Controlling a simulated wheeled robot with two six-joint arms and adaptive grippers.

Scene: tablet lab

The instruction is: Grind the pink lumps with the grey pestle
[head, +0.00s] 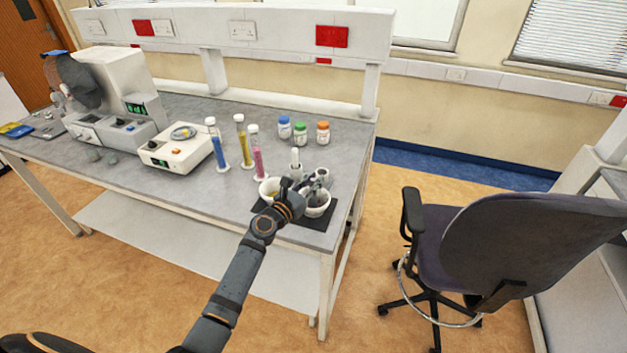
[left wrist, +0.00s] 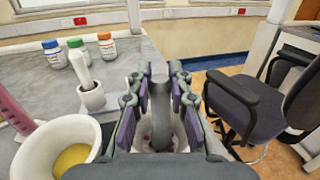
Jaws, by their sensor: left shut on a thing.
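My left gripper (head: 308,187) is shut on the grey pestle, which stands between its fingers in the left wrist view (left wrist: 160,130). The pestle's lower end is down inside a white mortar (head: 317,211). A little of that mortar shows behind the fingers in the left wrist view, with small pink-red bits (left wrist: 148,141) inside. The fingers and pestle hide most of the mortar's contents. My right gripper is in neither view.
A second white bowl with yellow powder (left wrist: 72,158) stands close left of the gripper. A white pestle (head: 295,156) stands in a small holder behind. Three tubes with blue, yellow and pink contents (head: 258,160) and capped jars (head: 300,133) stand farther back. A chair (head: 520,235) is right.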

